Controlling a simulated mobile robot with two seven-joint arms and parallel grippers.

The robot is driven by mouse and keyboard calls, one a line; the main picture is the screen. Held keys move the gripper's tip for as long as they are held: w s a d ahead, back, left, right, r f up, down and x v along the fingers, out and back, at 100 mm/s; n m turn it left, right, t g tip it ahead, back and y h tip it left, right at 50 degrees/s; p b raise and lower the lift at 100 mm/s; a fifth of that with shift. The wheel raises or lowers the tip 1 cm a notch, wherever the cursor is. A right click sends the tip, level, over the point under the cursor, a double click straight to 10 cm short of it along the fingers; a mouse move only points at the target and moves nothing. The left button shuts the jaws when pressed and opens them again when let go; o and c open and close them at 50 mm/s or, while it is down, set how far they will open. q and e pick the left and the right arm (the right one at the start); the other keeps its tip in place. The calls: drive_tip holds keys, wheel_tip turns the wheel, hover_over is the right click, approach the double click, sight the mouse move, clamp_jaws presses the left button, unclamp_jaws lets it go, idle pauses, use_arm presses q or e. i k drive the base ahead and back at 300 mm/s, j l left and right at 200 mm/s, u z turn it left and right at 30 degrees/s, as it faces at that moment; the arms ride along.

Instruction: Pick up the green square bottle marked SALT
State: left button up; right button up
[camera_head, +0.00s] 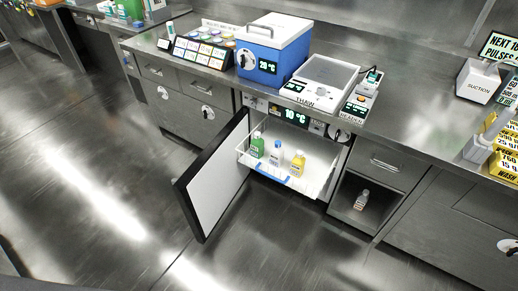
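A green bottle (257,145) stands upright at the left in the pulled-out white drawer (312,183) of the small fridge under the counter. Its label is too small to read. Beside it stand a white bottle with a blue cap (274,157) and a yellow bottle (298,165). The fridge door (213,178) is swung open to the left. Neither of my grippers is in view.
On the counter above are a blue cooler box (262,66) and a white THAW unit (322,78). An open cubby (345,205) to the right holds a small bottle (362,200). The floor (90,190) in front is clear.

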sight(257, 146)
drive_tip(key=i+l, duration=0.2)
drive_tip(key=i, duration=0.3)
drive_tip(key=i+l, duration=0.2)
drive_tip(key=i, duration=0.25)
drive_tip(key=i+l, duration=0.25)
drive_tip(key=i, duration=0.25)
drive_tip(key=i+l, duration=0.2)
drive_tip(key=i, duration=0.3)
